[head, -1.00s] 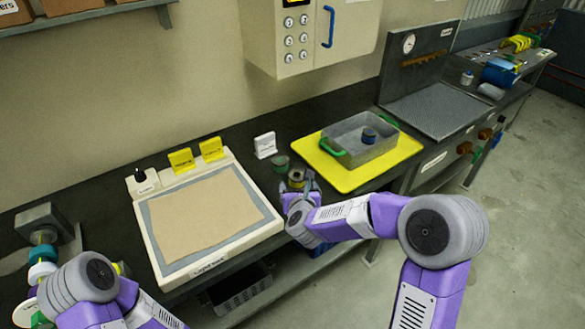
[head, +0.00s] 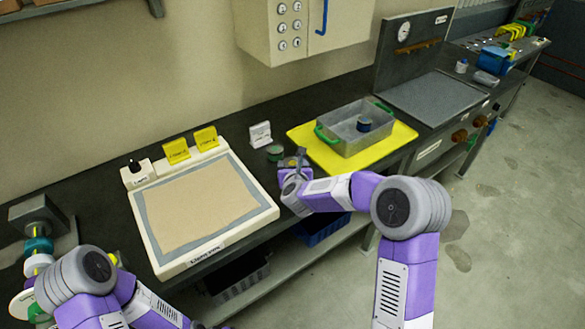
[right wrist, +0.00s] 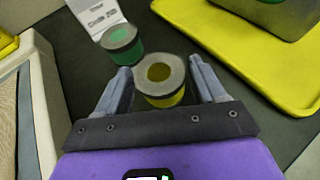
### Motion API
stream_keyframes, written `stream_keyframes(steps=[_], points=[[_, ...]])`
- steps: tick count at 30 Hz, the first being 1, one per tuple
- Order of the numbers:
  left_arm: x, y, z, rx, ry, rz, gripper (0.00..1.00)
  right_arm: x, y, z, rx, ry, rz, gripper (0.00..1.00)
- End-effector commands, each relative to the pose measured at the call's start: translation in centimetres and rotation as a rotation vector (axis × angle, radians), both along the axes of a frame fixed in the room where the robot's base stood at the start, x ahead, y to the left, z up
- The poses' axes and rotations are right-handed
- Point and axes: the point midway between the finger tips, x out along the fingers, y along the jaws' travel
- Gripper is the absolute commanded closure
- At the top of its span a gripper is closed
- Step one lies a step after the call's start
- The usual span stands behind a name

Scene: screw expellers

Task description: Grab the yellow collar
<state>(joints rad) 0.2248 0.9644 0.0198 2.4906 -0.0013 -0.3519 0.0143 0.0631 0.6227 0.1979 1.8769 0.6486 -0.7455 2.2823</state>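The yellow collar (right wrist: 160,80) is a short ring with a grey top, a yellow bore and a yellow side. In the right wrist view it stands upright on the dark bench between the two fingers of my right gripper (right wrist: 160,76). The fingers are open, with a narrow gap visible on each side of the collar. In the head view my right gripper (head: 294,162) is low at the bench, largely hiding the collar. My left arm shows at the lower left, but its gripper fingers are not visible.
A green collar (right wrist: 121,45) stands just beyond the yellow one, with a white label stand (head: 260,134) behind it. A yellow mat (head: 390,144) with a grey tray (head: 350,138) lies to the right. A cream-framed board (head: 262,218) lies to the left.

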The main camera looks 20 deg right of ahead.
Motion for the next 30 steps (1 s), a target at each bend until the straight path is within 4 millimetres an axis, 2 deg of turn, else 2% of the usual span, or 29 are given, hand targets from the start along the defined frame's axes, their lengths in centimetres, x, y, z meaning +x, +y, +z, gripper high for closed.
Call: stream_keyframes(steps=[1,10,16,19,30], points=[[0.0,0.0,0.0,0.0,0.0,0.0,0.57,0.0,0.0,0.0,0.0,0.0,0.0,0.39],[0.0,0.0,0.0,0.0,0.0,0.0,0.57,0.0,0.0,0.0,0.0,0.0,0.0,0.83],[0.0,0.0,0.0,0.0,0.0,0.0,0.57,0.0,0.0,0.2,0.0,-0.003,0.0,0.84],[0.0,0.0,0.3,0.0,0.0,0.0,0.57,0.0,0.0,0.9,0.0,-0.005,0.0,0.84],[0.0,0.0,2.7,0.0,0.0,0.0,0.57,0.0,0.0,8.0,0.002,-0.005,-0.001,0.84]])
